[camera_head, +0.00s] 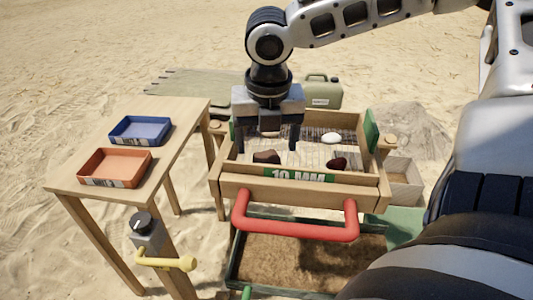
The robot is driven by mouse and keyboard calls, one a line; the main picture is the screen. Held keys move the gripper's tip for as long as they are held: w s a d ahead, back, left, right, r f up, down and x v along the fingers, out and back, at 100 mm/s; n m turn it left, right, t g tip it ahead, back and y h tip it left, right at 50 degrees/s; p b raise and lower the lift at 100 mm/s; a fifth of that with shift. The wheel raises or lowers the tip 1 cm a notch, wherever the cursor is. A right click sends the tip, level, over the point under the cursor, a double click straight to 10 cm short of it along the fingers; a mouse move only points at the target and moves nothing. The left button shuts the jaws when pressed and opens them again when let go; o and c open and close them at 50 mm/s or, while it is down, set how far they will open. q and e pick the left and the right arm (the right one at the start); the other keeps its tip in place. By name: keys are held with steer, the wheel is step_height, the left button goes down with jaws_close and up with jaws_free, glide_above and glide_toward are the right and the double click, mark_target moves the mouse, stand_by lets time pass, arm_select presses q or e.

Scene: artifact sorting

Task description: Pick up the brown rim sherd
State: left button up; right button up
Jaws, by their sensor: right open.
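A brown piece (267,157), which looks like the brown rim sherd, lies on the mesh of the wooden sieve (285,181) at its near left. A dark reddish piece (337,164) lies at the near right of the mesh, and a white piece (331,138) lies farther back. My right gripper (268,146) points down over the left part of the sieve. Its two fingers are apart with nothing seen between them, just above and behind the brown piece. My left gripper is not in view.
A wooden table (178,120) at left holds a blue tray (140,138) and an orange tray (115,182), both seemingly empty. The sieve has raised walls and a red front handle (296,230). A soil-filled box (290,262) lies below. A green canister (321,92) stands behind.

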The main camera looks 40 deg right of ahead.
mark_target(266, 158)
steer(key=shift+w+d+f, duration=0.1)
steer(key=shift+w+f, duration=0.05)
steer(key=shift+f, duration=0.6)
steer(key=shift+w+d+f, duration=0.1)
steer(key=shift+w+f, duration=0.05)
steer(key=shift+f, duration=0.55)
steer(key=c, duration=1)
steer(key=shift+r, duration=0.1)
